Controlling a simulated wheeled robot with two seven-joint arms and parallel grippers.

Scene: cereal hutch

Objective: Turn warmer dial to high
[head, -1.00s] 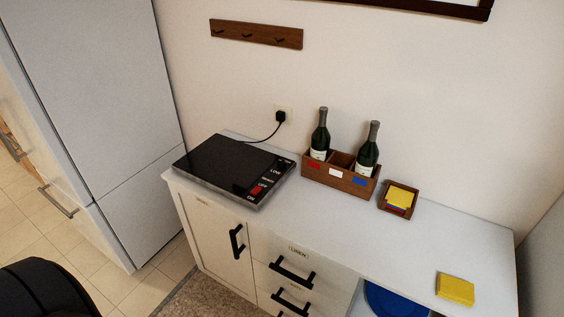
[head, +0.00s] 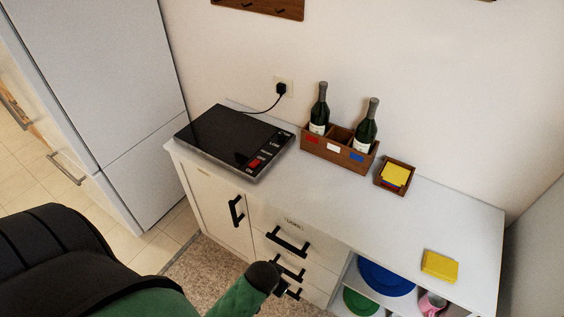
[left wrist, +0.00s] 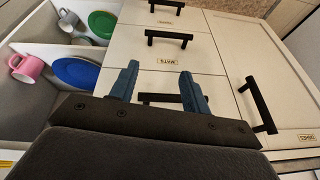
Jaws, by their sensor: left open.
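The black flat warmer (head: 228,135) sits on the left end of the white counter in the head view, its cord running to a wall socket. A strip of white markings runs along its right side, with a small red part (head: 254,163) near the front corner. The dial's setting is too small to read. My left gripper (head: 288,291) is low in front of the drawers, below the counter top and apart from the warmer. In the left wrist view its two blue fingers (left wrist: 160,85) are spread and empty, facing the drawer fronts. My right gripper is not in view.
A wooden box (head: 338,150) with two bottles stands right of the warmer, beside a small tray (head: 379,177) of yellow and other coloured pieces. A yellow block (head: 440,266) lies at the right. Black handles (head: 288,241) stick out from the drawers. Open shelves hold plates and mugs.

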